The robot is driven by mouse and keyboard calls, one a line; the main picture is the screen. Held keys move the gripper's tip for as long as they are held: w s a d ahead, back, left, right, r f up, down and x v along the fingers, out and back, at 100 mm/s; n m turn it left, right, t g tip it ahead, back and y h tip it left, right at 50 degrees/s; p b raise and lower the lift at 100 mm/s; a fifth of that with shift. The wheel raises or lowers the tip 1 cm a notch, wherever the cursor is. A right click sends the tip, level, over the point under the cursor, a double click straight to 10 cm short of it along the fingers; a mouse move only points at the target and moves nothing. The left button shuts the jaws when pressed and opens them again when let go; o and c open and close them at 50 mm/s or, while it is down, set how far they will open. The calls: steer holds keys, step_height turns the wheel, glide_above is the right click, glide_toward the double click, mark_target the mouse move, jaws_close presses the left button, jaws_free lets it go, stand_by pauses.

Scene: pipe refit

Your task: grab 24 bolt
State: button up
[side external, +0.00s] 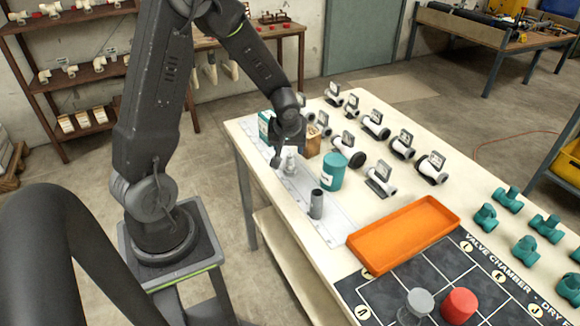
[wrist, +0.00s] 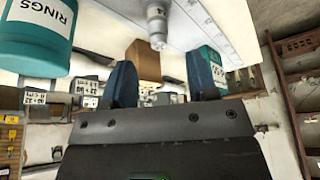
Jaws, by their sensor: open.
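Several white-and-dark cylindrical parts with small upright label plates stand on the table, such as one near the front (side external: 381,180) and one at the right (side external: 432,167). Their labels are too small to read, so I cannot tell which is the 24 bolt. In the wrist view, labelled plates (wrist: 88,87) show blurred beyond my fingers. My gripper (side external: 284,153) is low over the table's left side, beside a small white and grey upright fitting (side external: 290,162). In the wrist view my gripper (wrist: 163,82) is open, its two dark blue fingers apart, with that fitting (wrist: 157,25) ahead between them.
A teal can (side external: 331,172) marked RINGS, a grey cylinder (side external: 317,204) and a brown block (side external: 313,144) stand close by. A teal box (side external: 264,126) is behind. An orange tray (side external: 405,232) and a dark labelled mat (side external: 455,285) lie toward the front. Teal fittings (side external: 508,198) line the right.

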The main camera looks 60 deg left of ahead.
mark_target(290, 156)
steer(key=shift+x, duration=3.75)
steer(key=shift+d, duration=0.15)
steer(key=shift+c, duration=0.3)
